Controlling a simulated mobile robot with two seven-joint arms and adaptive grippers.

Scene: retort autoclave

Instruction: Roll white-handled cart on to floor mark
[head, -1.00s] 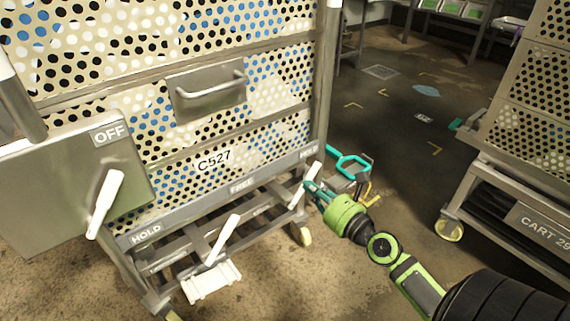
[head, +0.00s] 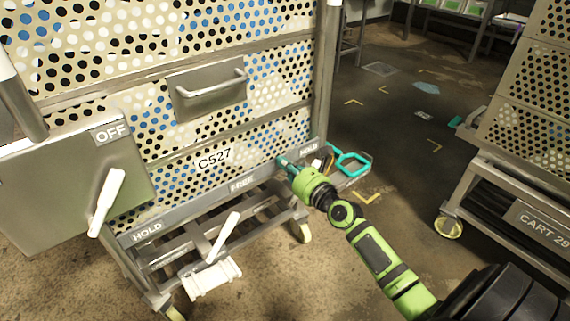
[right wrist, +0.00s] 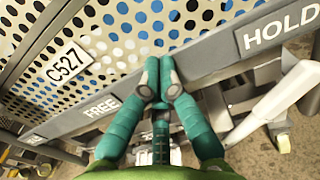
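The perforated cart C527 (head: 215,158) fills the left of the head view, with white-topped posts (head: 8,60) and a grey bar marked HOLD, FREE, HOLD. One white lever (head: 224,237) hangs below FREE. Another white lever (right wrist: 275,105) shows below HOLD in the right wrist view. My right gripper (head: 283,163) is at the bar between FREE and the right HOLD. In the right wrist view its teal fingertips (right wrist: 161,78) are together and empty, in front of the bar; contact is unclear. My left gripper is out of view. Yellow corner marks (head: 353,102) lie on the floor behind right.
A grey box marked OFF (head: 65,190) with a white handle stands at left. CART 29 (head: 530,215) stands at right. A teal loop handle (head: 350,172) shows low behind my right gripper. The floor between the carts is mostly open.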

